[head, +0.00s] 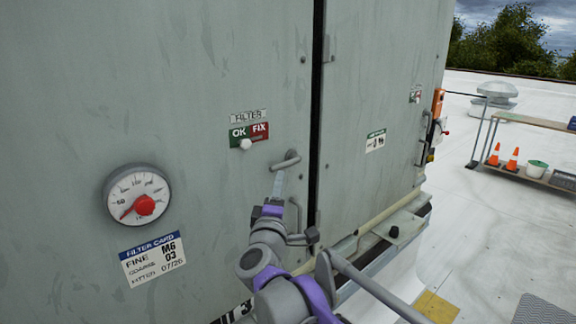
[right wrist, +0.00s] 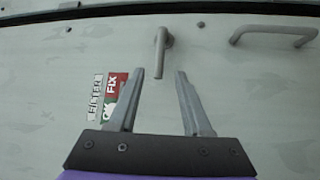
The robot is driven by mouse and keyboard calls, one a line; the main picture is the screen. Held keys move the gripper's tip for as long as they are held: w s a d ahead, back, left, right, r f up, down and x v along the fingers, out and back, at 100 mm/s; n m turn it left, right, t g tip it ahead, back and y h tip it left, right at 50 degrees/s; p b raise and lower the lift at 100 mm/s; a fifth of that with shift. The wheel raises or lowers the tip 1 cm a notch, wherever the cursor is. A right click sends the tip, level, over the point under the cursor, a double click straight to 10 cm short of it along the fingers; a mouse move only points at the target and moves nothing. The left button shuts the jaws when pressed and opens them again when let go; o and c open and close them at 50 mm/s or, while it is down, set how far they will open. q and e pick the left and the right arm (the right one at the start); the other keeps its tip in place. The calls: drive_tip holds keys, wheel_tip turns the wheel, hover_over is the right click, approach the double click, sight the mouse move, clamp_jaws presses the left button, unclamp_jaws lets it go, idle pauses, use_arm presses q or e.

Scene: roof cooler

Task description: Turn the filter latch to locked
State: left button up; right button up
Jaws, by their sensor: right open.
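The filter latch (head: 287,160) is a small grey lever handle on the grey-green cabinet door (head: 220,60), near the door's right edge. In the head view its lever lies nearly level, tilted slightly. It also shows in the right wrist view as a grey lever (right wrist: 161,50). My right gripper (head: 279,184) is open just below the latch in the head view. In the right wrist view its fingertips (right wrist: 154,74) stand on either side of the lever's free end; I cannot tell whether they touch it. My left gripper is not in view.
A FILTER sign with green OK and red FIX (head: 249,132) has a white knob below OK. A round gauge (head: 137,195) and a filter card (head: 152,259) are left. A pull handle (right wrist: 275,33) is near the latch. A shelf with orange cones (head: 512,158) stands far right.

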sight(283, 166)
drive_tip(key=p+x, duration=0.1)
drive_tip(key=x, duration=0.8)
drive_tip(key=shift+w+p, duration=0.4)
clamp_jaws()
idle(0.9)
